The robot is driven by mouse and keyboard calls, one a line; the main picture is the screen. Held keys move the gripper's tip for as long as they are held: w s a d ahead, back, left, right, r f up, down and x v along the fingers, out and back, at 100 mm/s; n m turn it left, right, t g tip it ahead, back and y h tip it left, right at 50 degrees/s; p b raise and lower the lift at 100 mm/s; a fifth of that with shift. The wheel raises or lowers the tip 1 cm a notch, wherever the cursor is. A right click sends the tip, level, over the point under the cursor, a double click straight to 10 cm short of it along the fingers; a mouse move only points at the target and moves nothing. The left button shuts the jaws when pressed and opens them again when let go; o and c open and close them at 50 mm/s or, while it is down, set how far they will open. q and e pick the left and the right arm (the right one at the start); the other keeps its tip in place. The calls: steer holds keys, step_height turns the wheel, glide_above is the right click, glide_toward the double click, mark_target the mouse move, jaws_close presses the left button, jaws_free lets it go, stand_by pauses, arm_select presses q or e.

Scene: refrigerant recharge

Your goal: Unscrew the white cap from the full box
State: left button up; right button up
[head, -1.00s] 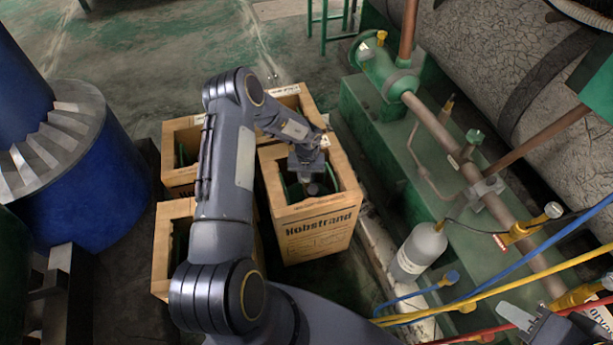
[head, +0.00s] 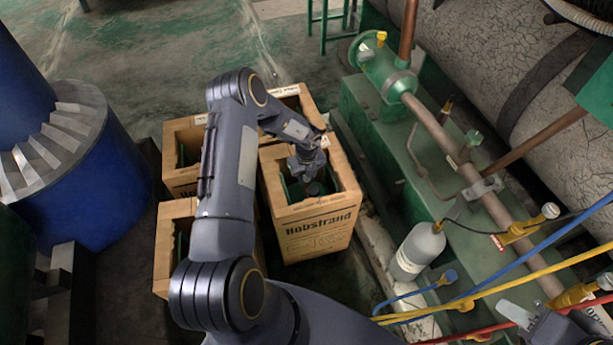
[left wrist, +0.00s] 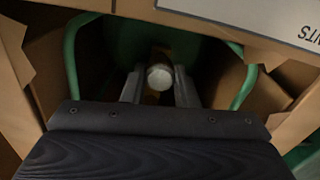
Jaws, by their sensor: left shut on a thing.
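The full box (head: 318,238) is an open-topped cardboard box marked "Hobstrand", in the middle of the head view. Inside it stands a green cylinder (left wrist: 135,38) with green handle bars on both sides. My left gripper (head: 310,186) reaches down into the box's opening. In the left wrist view, the left gripper's fingers (left wrist: 160,88) are closed around the round white cap (left wrist: 160,77) at the cylinder's top. Whether the cap is loose I cannot tell. My right gripper (head: 525,318) is partly in view at the lower right; its fingertips are not clear.
More cardboard boxes (head: 178,207) stand left of and behind the full box. A blue drum (head: 85,185) is at the left. Green machinery with pipes (head: 440,125), a grey cylinder (head: 418,250) and coloured hoses (head: 480,297) fill the right side.

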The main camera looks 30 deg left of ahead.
arm_select(q)
steer(key=shift+r+p, duration=1.95)
steer(key=shift+r, duration=0.5)
